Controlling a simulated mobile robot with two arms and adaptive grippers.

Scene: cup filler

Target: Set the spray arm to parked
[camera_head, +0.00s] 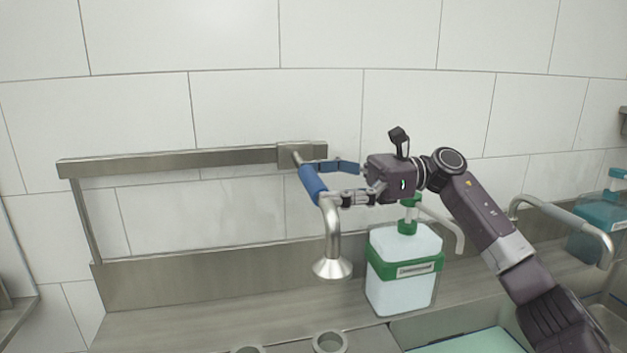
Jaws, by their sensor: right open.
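The spray arm (332,225) is a steel tube with a blue grip sleeve (313,185) and a flared head pointing down. It comes out of a steel bracket (296,154) at the right end of a wall rail. My right gripper (319,182) is open and comes in from the right. Its two fingers reach to the blue sleeve, one near its upper end and one near its lower end. I cannot tell whether they touch it. My left gripper is not in view.
A white bottle with a green band (404,272) and pump stands on the steel counter, just below my right gripper. Round metal holders (329,342) sit at the front edge. A curved faucet (570,222) and a teal bottle (597,229) stand at right. The counter's left part is clear.

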